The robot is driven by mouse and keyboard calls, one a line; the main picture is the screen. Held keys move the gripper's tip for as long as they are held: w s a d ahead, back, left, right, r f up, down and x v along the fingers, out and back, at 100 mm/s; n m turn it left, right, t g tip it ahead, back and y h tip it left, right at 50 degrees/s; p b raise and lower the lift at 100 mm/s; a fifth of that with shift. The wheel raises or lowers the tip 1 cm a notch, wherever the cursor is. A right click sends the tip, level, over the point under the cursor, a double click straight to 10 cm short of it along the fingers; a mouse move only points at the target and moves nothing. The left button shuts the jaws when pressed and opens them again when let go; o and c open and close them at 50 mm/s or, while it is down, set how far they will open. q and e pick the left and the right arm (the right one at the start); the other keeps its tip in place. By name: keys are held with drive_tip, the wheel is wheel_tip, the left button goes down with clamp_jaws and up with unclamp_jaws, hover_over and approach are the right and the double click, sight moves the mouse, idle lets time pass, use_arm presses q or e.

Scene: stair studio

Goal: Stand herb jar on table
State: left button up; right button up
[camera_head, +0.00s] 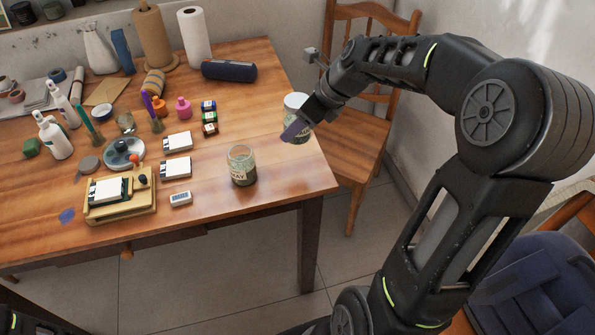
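A glass jar with a white lid (295,101) and green contents is upright at the right edge of the wooden table (225,205). My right gripper (294,130) reaches in from the right and overlaps this jar, with one finger across its front. The other finger is hidden, so I cannot tell whether it grips the jar, or whether the jar's base touches the table. A second glass jar (242,168), with green contents and a label ending in "AY", stands upright near the table's front edge. My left gripper is out of view.
Labelled white cards (176,168), a wooden scale-like block (120,211) and a small white box (180,199) lie left of the second jar. Paper rolls (194,38) and a dark blue case (229,71) are at the back. A wooden chair (352,160) stands right of the table.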

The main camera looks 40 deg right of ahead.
drive_tip(key=shift+s+a, duration=0.15)
drive_tip(key=shift+f, duration=0.1)
drive_tip(key=shift+f+b, duration=0.4)
drive_tip(key=shift+f, duration=2)
drive_tip(key=shift+f+b, duration=0.55)
drive_tip(key=shift+f, duration=1.95)
drive_tip(key=shift+f, duration=0.1)
drive_tip(key=o, duration=1.7)
drive_tip(key=shift+f, duration=0.1)
drive_tip(key=shift+c, duration=0.2)
